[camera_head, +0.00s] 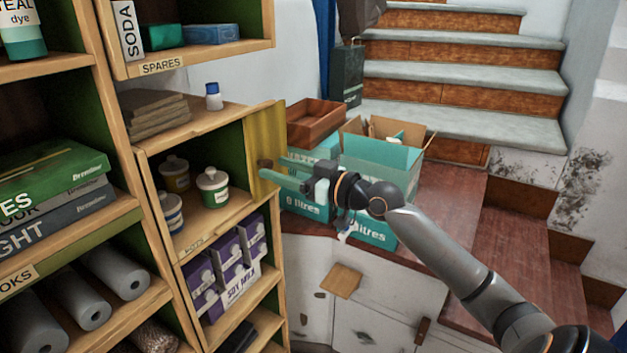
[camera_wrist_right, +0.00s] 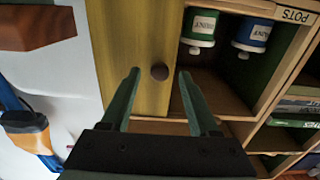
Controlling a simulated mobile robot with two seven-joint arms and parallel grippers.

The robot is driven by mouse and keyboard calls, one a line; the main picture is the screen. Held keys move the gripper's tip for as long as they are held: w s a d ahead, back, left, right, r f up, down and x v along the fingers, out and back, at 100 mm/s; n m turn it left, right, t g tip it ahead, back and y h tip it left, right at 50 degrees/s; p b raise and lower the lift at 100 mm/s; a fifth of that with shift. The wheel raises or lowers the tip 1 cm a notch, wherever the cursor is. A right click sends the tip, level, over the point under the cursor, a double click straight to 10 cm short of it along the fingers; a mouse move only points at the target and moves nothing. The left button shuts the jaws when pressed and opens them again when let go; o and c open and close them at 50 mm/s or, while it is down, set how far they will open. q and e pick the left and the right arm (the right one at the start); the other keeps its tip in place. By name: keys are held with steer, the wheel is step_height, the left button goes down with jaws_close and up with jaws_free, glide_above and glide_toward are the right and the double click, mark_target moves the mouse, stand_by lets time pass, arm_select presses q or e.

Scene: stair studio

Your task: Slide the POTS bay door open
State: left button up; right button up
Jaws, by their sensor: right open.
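The POTS bay door (camera_head: 266,135) is a yellow wooden panel at the right end of the pot shelf. Most of the bay to its left is uncovered, with pots showing. In the right wrist view the door (camera_wrist_right: 125,30) carries a round dark knob (camera_wrist_right: 159,71). The knob also shows in the head view (camera_head: 264,163). My right gripper (camera_head: 272,175) is open at the door. In the right wrist view its fingertips (camera_wrist_right: 160,74) are on either side of the knob, with gaps showing. My left gripper is not in view.
Several lidded pots (camera_head: 212,187) stand in the bay. A small white bottle (camera_head: 213,97) stands on the board above, and purple soy milk cartons (camera_head: 238,266) below. Teal boxes (camera_head: 380,165) and a brown tray (camera_head: 315,121) are behind my right gripper. Stairs (camera_head: 460,80) rise behind.

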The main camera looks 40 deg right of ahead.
arm_select(q)
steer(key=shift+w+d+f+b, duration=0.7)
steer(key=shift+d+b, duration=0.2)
steer(key=shift+b, duration=0.6)
arm_select(e)
steer(key=v, duration=1)
steer(key=shift+s, duration=0.3)
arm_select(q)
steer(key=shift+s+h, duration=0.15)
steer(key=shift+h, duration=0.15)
arm_select(e)
steer(key=shift+d, duration=0.15)
